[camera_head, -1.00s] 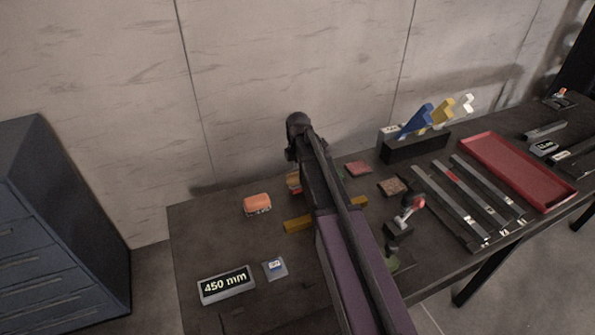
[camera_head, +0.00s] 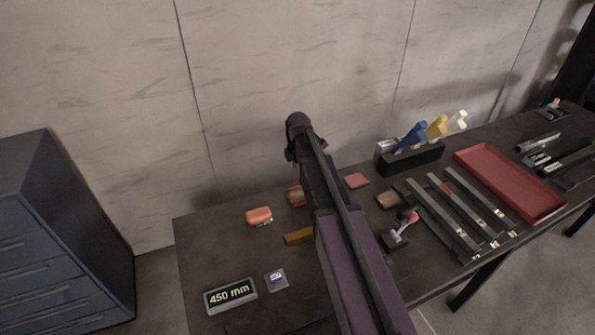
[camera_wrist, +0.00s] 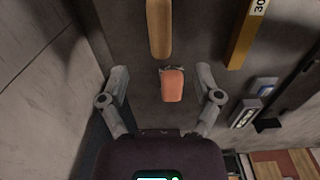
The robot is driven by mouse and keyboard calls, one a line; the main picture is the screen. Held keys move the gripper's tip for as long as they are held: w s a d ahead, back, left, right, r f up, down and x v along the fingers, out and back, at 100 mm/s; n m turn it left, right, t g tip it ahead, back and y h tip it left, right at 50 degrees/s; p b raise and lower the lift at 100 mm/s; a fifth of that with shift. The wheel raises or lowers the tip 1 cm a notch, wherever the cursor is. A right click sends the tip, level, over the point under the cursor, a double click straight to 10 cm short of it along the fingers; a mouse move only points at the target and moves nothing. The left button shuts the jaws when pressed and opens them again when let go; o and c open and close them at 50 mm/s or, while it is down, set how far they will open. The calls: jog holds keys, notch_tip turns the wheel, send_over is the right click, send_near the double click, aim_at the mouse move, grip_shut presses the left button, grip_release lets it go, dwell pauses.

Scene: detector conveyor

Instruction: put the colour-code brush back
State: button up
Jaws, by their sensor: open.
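An orange block-shaped brush (camera_head: 259,215) with a paler, speckled lower edge lies on the dark table, left of my arm in the head view. It also shows in the wrist view (camera_wrist: 173,86), lying between the spread fingers of my gripper (camera_wrist: 161,78) as seen from above. The fingers are open and hold nothing; contact with the table cannot be told. In the head view my arm hides the fingers. A black holder (camera_head: 415,162) at the back of the table carries tilted blue (camera_head: 411,137), yellow (camera_head: 437,127) and white (camera_head: 457,121) pieces.
A tan wooden piece (camera_wrist: 159,28) lies just beyond the brush, with a yellow bar (camera_wrist: 247,38) to its right. Metal bars (camera_head: 440,222) and a red tray (camera_head: 510,182) fill the right. The wall stands close behind.

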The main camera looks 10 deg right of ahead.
dwell(0.7)
jog(key=s+m, duration=2)
jog(key=s, duration=0.2)
jog(key=shift+s, duration=0.15)
jog(key=shift+a, duration=0.1)
dwell(0.4)
